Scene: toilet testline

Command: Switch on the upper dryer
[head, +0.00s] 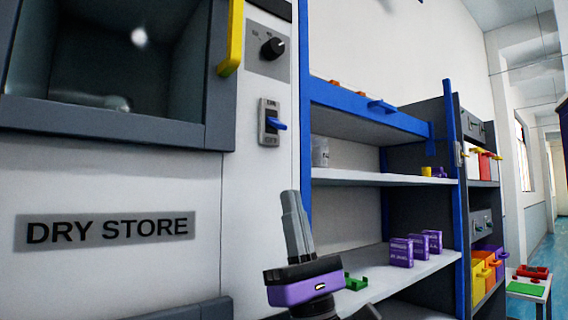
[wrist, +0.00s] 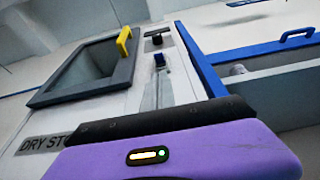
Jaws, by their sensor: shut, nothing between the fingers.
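The dryer (head: 120,185) is a white cabinet with a dark-framed window, a yellow handle and a "DRY STORE" label. Its switch (head: 269,122) sits right of the window, below a black knob. The plate is marked ON at the top and OFF at the bottom. The lever also shows in the wrist view (wrist: 159,59). My gripper (head: 291,195) is shut and empty, pointing up, below and slightly right of the switch. It appears apart from the lever.
The yellow handle (head: 232,38) and black knob (head: 272,47) are above the switch. To the right, a blue-edged shelf unit (head: 375,176) holds purple boxes (head: 401,252) and a green item (head: 355,283). A small table (head: 527,288) stands farther right.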

